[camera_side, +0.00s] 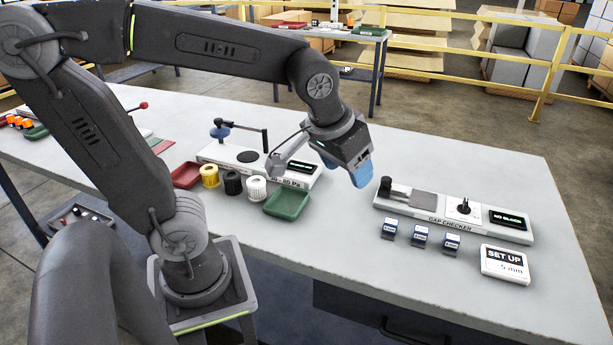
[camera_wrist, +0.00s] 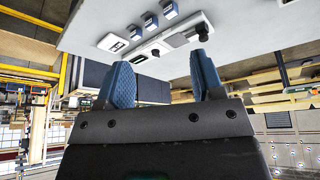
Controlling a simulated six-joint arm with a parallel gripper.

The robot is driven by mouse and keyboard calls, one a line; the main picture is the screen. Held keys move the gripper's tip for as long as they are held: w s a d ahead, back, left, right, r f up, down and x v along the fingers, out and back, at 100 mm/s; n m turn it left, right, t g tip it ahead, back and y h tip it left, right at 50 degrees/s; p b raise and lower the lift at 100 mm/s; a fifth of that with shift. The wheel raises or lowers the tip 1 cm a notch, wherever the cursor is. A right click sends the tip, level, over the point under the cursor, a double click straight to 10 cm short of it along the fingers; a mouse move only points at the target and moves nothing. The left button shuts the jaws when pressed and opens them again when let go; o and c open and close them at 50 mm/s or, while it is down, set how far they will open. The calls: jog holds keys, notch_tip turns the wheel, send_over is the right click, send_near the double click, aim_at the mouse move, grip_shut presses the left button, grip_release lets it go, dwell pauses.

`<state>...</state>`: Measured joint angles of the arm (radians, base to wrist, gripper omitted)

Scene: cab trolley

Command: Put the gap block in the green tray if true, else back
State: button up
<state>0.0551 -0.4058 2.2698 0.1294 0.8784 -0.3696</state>
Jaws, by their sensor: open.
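Three small blue-and-white gap blocks (camera_side: 420,237) stand in a row on the bench in front of the gap checker (camera_side: 452,221); they also show in the wrist view (camera_wrist: 151,20). The checker has a grey plate, a black knob and a dark display (camera_side: 508,219) that appears to read "NO BLOCK". The green tray (camera_side: 287,203) is left of my gripper and looks empty. My gripper (camera_side: 362,176) is open and empty, above the bench between the green tray and the checker. In the wrist view its blue fingers (camera_wrist: 160,63) are spread apart.
A white card (camera_side: 505,264) reading "SET UP 5 mm" lies right of the blocks. A red tray (camera_side: 186,175) and yellow, black and white spools (camera_side: 232,182) stand left of the green tray. Behind them is another tester (camera_side: 240,156) with a lever. The bench front is clear.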

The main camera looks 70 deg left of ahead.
jog(key=s+m+h, duration=0.1)
jog(key=s+m, duration=0.1)
jog(key=s, duration=0.5)
jog(key=shift+s+d+f+m+t, duration=0.15)
jog(key=shift+s+f+m+t, duration=0.05)
jog(key=shift+m+t, duration=0.2)
